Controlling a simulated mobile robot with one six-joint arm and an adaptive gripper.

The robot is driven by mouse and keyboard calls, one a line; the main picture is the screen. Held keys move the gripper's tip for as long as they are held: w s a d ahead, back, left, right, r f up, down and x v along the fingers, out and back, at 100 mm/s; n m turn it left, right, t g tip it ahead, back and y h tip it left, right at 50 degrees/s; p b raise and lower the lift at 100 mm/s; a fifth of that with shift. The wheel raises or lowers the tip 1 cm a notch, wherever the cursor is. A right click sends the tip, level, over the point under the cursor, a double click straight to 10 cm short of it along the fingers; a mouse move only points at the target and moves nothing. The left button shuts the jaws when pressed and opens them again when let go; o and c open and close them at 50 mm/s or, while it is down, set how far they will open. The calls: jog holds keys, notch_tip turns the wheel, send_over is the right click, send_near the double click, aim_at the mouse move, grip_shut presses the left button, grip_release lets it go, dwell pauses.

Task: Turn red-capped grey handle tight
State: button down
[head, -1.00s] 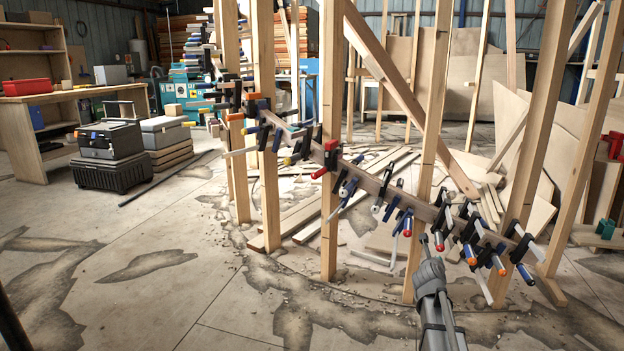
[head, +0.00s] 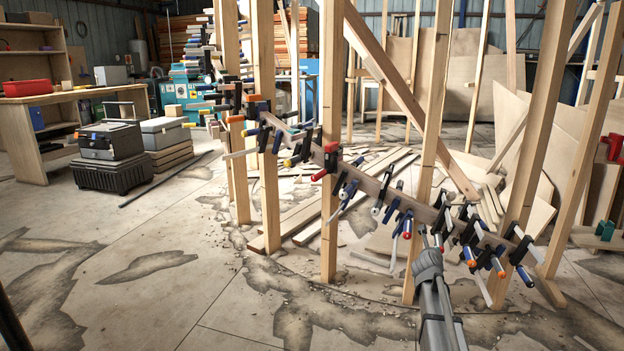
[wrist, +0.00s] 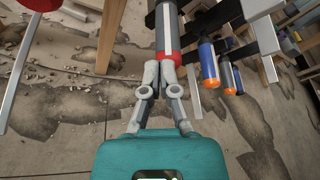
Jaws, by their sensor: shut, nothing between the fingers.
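The red-capped grey handle (wrist: 168,28) hangs from a clamp at the top middle of the wrist view. It has a pale stripe, and its red cap faces my gripper. My gripper (wrist: 159,68) is shut and empty, its two fingertips side by side at the cap's end. The tips overlap the cap in the picture; I cannot tell whether they touch it. In the head view my gripper (head: 431,235) is in front of the curved stringer (head: 425,211), and the handle is hard to make out there.
Blue handles with orange ends (wrist: 208,65) hang close to the right in the wrist view. A red part (wrist: 40,4) and a pale bar (wrist: 25,85) are at left. Wooden posts (head: 428,150) stand along the stringer. The floor at front left is clear.

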jog(key=shift+w+d+r, duration=0.15)
jog(key=shift+w+d, duration=0.1)
jog(key=shift+w, duration=0.6)
jog(key=shift+d+f, duration=0.3)
dwell(0.8)
jog(key=shift+s+d+r, duration=0.25)
jog(key=shift+d+r, duration=0.05)
jog(key=shift+d, duration=0.3)
dwell(0.9)
jog(key=shift+a+r+p, duration=0.1)
jog(key=shift+r+p, duration=0.1)
jog(key=shift+p, duration=0.15)
jog(key=shift+a+r, duration=0.1)
jog(key=shift+r, duration=0.1)
jog(key=shift+s, duration=0.1)
jog(key=shift+s+a+f+b, duration=0.15)
jog(key=shift+s+a, duration=0.1)
jog(key=shift+s, duration=0.7)
jog(key=shift+s+a+f+b, duration=0.1)
jog(key=shift+s+a+f, duration=0.15)
jog(key=shift+s, duration=0.65)
jog(key=shift+s+a+f+b, duration=0.1)
jog(key=shift+s+a, duration=0.15)
jog(key=shift+s, duration=0.7)
jog(key=shift+d+r, duration=0.1)
jog(key=shift+r, duration=0.1)
